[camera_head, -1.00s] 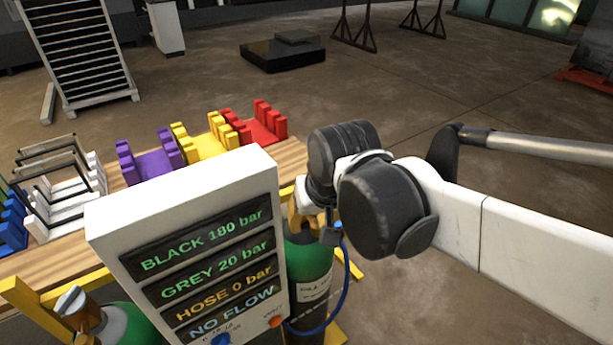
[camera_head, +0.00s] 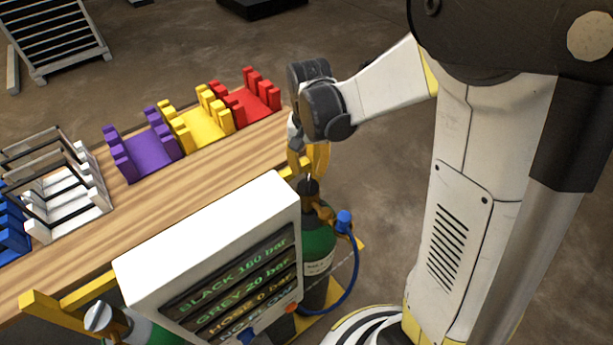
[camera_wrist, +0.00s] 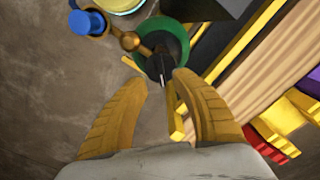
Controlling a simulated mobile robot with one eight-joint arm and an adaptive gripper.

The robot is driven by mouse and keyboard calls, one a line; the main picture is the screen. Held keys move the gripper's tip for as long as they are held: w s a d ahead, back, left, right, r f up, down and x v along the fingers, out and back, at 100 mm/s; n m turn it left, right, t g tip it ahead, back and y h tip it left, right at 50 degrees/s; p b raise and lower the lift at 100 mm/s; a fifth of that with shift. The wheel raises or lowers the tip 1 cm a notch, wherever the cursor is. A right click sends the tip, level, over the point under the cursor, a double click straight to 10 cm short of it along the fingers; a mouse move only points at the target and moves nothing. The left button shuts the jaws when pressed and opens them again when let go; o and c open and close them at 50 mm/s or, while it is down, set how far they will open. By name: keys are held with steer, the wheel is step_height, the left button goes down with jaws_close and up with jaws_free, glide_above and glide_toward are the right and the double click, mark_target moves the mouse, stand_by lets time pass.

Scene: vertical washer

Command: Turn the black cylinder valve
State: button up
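The green gas cylinder (camera_head: 318,243) with a black valve top (camera_head: 307,187) stands at the right end of the bench, partly behind the display box. In the wrist view the black valve (camera_wrist: 160,66) is just beyond and between my fingertips, over the round green cylinder top (camera_wrist: 176,40). My gripper (camera_wrist: 161,80) has its two yellow fingers spread apart with nothing held. In the head view my gripper (camera_head: 312,162) points down just above the valve. Whether a finger touches the valve cannot be told.
The white display box (camera_head: 215,235) stands close in front of the cylinder. A blue knob (camera_head: 345,217) and blue hose (camera_head: 352,275) are at the cylinder's right. A grey-topped cylinder (camera_head: 100,319) is at lower left. The wooden bench (camera_head: 190,205) carries purple, yellow and red racks.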

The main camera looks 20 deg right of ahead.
mark_target(308, 182)
step_height(308, 182, down, 6)
steer(key=shift+w+r+b, duration=0.1)
steer(key=shift+r+b, duration=0.15)
steer(key=shift+b, duration=0.1)
jaws_close()
